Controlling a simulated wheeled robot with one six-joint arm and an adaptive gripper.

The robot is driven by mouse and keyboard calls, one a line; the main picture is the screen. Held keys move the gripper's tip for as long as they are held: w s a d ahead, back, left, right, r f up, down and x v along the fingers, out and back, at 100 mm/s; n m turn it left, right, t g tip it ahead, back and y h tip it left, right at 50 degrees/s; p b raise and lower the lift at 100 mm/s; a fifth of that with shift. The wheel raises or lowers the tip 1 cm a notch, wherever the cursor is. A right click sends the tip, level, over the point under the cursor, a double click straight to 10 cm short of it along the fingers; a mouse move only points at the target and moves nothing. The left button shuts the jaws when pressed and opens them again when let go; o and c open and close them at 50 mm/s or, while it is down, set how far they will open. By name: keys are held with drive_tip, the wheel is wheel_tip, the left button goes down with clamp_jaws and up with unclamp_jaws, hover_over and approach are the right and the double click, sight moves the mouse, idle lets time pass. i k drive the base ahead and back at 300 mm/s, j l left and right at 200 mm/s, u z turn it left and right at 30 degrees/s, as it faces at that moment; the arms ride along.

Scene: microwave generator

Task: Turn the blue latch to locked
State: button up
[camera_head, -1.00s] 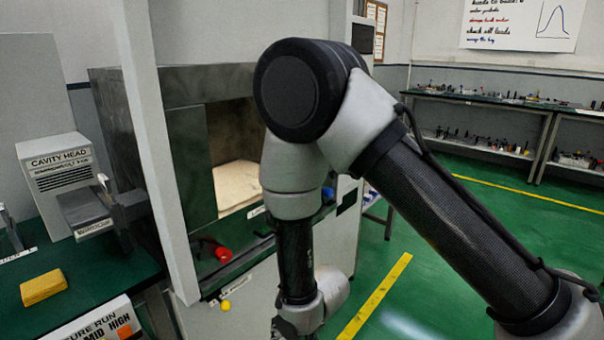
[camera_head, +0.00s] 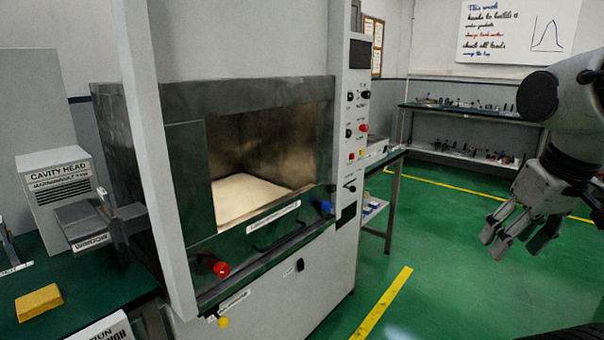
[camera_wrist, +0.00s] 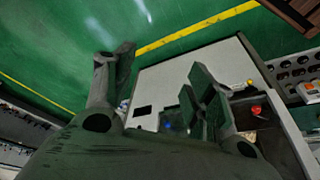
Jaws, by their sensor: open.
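The blue latch (camera_head: 326,207) is a small blue knob at the right end of the ledge below the microwave generator's open cavity. In the wrist view a small blue spot, likely the latch (camera_wrist: 168,126), shows between the fingers, partly crowded by my gripper. My gripper (camera_head: 515,238) hangs in free air at the right of the head view, well apart from the latch and the cabinet. Its fingers are spread and empty. In the wrist view my gripper (camera_wrist: 160,75) shows its fingers apart, with the cabinet beyond. The latch's exact turn angle is too small to tell.
A red knob (camera_head: 221,269) sits at the ledge's left, and a yellow knob (camera_head: 222,321) sits lower. A control panel (camera_head: 355,130) stands right of the cavity. A pale upright post (camera_head: 160,150) stands at the left. Green floor is clear between cabinet and gripper.

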sight(326, 206)
drive_tip(key=i+j+u, duration=0.2)
drive_tip(key=i+j, duration=0.2)
drive_tip(key=i+j+u, duration=0.2)
drive_tip(key=i, duration=0.25)
drive_tip(key=j, duration=0.1)
